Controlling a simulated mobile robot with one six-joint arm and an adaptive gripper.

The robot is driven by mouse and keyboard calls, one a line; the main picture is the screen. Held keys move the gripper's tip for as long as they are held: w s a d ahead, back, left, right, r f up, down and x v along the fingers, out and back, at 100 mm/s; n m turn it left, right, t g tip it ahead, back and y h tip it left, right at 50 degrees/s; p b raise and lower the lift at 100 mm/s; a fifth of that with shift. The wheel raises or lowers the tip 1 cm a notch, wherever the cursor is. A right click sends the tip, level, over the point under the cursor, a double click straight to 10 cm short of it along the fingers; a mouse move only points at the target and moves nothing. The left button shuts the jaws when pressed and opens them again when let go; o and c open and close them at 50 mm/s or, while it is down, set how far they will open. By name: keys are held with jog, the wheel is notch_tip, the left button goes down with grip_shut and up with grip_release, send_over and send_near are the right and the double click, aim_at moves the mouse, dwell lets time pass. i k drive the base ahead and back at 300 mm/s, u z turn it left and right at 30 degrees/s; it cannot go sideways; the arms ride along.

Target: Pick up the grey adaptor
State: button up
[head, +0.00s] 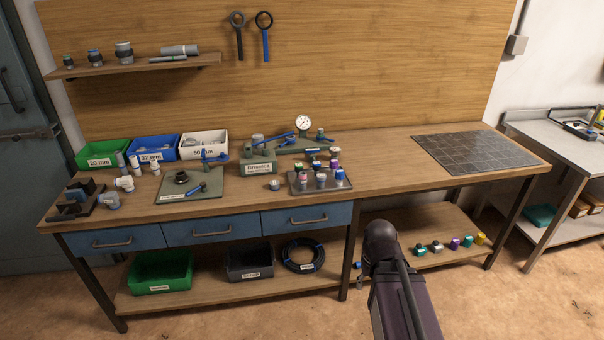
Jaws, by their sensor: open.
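A small grey fitting (275,184) stands on the wooden bench between the green-grey mat and the parts tray; it looks like the grey adaptor, but it is too small to be certain. My arm rises from the bottom edge in front of the bench, right of centre. My gripper (359,275) is mostly hidden by my wrist; a small part shows at its left side. It is open, below the bench top and well apart from the grey fitting, with nothing seen in it.
The parts tray (320,188) holds several coloured-topped fittings just right of the grey fitting. A mat (208,183) with a dark ring and valve lies left. A labelled green-grey block (258,169) stands behind. Bare bench lies between the tray and the dark tiled mat (472,152).

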aim_at(302, 179)
jog(key=u, duration=0.1)
jog(key=i, duration=0.85)
jog(key=u, duration=0.3)
